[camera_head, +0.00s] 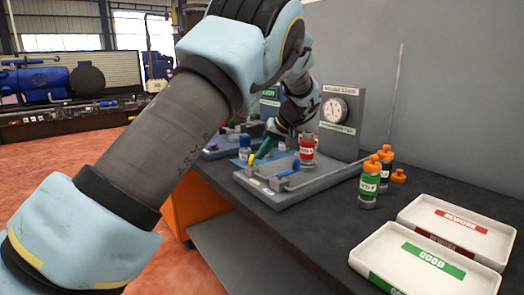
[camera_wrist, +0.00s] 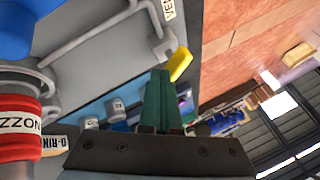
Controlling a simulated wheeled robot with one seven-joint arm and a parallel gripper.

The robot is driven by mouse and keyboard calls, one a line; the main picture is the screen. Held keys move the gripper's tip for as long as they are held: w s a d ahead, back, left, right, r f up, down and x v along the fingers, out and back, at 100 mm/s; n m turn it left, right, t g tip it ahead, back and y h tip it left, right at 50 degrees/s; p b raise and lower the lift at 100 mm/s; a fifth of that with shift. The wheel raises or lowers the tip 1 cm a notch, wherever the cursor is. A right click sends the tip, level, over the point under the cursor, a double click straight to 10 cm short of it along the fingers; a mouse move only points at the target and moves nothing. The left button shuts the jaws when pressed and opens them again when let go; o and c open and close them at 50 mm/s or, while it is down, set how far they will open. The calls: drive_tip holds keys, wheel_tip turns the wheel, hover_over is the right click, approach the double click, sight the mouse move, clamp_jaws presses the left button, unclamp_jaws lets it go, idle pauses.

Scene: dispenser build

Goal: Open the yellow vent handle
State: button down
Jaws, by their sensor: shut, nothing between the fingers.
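The yellow vent handle (camera_wrist: 180,64) shows in the wrist view at the end of a bent grey pipe, beside part of a label starting "VEN". It also shows small in the head view (camera_head: 251,160), partly behind my gripper. My gripper (camera_wrist: 161,74) has green fingers that are closed together and empty. Its tips are just left of the yellow handle in the wrist view; I cannot tell whether they touch it. In the head view my gripper (camera_head: 261,152) hangs low over the left part of the grey fixture.
A red-labelled bottle (camera_head: 307,147) stands on the grey fixture (camera_head: 290,196), with a gauge panel (camera_head: 346,122) behind. Green and orange-capped bottles (camera_head: 369,184) stand to the right. REWORK (camera_head: 490,224) and GOOD (camera_head: 440,284) trays lie at the right of the dark bench.

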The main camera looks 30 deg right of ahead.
drive_tip(key=n+p, duration=0.1)
drive_tip(key=w+n+g+y+p, duration=0.1)
drive_tip(key=n, duration=0.1)
drive_tip(key=shift+d+r+y, duration=0.1)
drive_tip(key=shift+r+y, duration=0.1)
drive_tip(key=shift+y, duration=0.1)
drive_tip(key=shift+w+f+n+g+y+p, duration=0.15)
drive_tip(key=shift+w+n+g+y+p, duration=0.2)
drive_tip(key=shift+n+p, duration=0.4)
drive_tip(key=shift+f, duration=0.1)
